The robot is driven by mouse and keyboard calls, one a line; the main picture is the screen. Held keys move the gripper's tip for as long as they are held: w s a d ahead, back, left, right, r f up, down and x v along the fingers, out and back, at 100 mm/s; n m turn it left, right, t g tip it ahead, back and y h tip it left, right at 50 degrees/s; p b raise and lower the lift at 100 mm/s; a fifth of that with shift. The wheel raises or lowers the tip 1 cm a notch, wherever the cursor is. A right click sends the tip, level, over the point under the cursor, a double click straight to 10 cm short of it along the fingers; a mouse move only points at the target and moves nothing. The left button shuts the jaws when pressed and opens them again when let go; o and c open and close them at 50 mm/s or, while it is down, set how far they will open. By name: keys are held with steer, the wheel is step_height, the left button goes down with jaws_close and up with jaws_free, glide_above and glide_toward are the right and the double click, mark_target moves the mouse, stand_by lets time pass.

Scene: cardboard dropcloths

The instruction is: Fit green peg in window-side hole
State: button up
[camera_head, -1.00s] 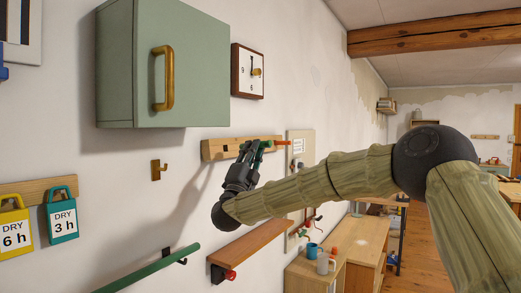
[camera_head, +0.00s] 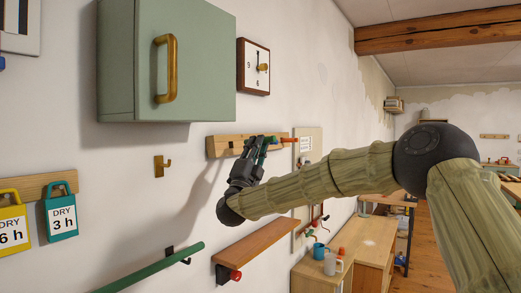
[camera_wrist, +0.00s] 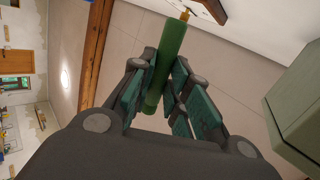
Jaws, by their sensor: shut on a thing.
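The green peg (camera_wrist: 168,58) is held between the teal-padded fingers of my gripper (camera_wrist: 155,95) in the wrist view, lengthwise and sticking out past the fingertips. In the head view my gripper (camera_head: 262,146) is shut on it just in front of the wooden wall rail (camera_head: 222,146). A dark hole shows in the rail left of the fingers. An orange peg (camera_head: 288,140) sticks out near the rail's right end. My fingers cover the middle of the rail. I cannot tell whether the green peg touches the rail.
A green cabinet (camera_head: 185,60) and a square clock (camera_head: 253,67) hang above the rail. A brass hook (camera_head: 161,166) is at left. A wooden shelf (camera_head: 255,247) and a green bar (camera_head: 150,268) are below. A pale board (camera_head: 308,150) is at right.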

steer(key=shift+w+a+f, duration=0.2)
steer(key=shift+w+a, duration=0.55)
steer(key=shift+a, duration=0.25)
steer(key=shift+w+a+f, duration=0.2)
steer(key=shift+w+a, duration=0.5)
steer(key=shift+a, duration=0.25)
steer(key=shift+b, duration=1.75)
steer(key=shift+w+a+f, duration=0.15)
steer(key=shift+w+a, duration=0.45)
steer(key=shift+a, duration=0.2)
steer(key=shift+w+a+f, duration=0.1)
steer(key=shift+w+a, duration=0.45)
steer(key=shift+a, duration=0.2)
stand_by(1.2)
steer(key=shift+s+d+b, duration=0.15)
steer(key=shift+d+b, duration=0.05)
steer(key=shift+b, duration=0.1)
steer(key=shift+s+d+r+b, duration=0.1)
steer(key=shift+s+d+b, duration=0.65)
steer(key=shift+d+b, duration=0.3)
steer(key=shift+r, duration=0.1)
